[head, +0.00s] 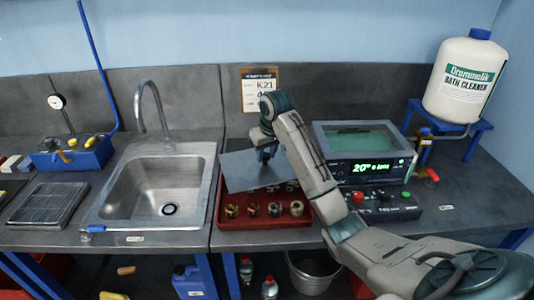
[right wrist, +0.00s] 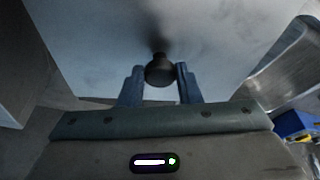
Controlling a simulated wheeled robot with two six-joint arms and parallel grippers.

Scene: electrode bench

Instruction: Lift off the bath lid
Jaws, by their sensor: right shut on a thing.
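The bath lid (head: 240,171) is a flat grey plate with a dark round knob (right wrist: 160,69) in its middle. My right gripper (head: 266,154) is shut on this knob; in the right wrist view the two blue fingers stand on either side of it. The lid is over the back part of the red tray (head: 265,222), tilted in the picture; I cannot tell whether it touches the tray. The bath (head: 350,138) is uncovered at the right, with a greenish inside and a lit green display. My left gripper is not in view.
Several round parts (head: 253,209) sit in the tray's front. A sink (head: 158,185) with a tall tap (head: 150,100) is left of it. A control box (head: 385,205) stands before the bath. A bath cleaner jug (head: 462,80) sits on a blue stand. A clipboard (head: 260,90) hangs behind.

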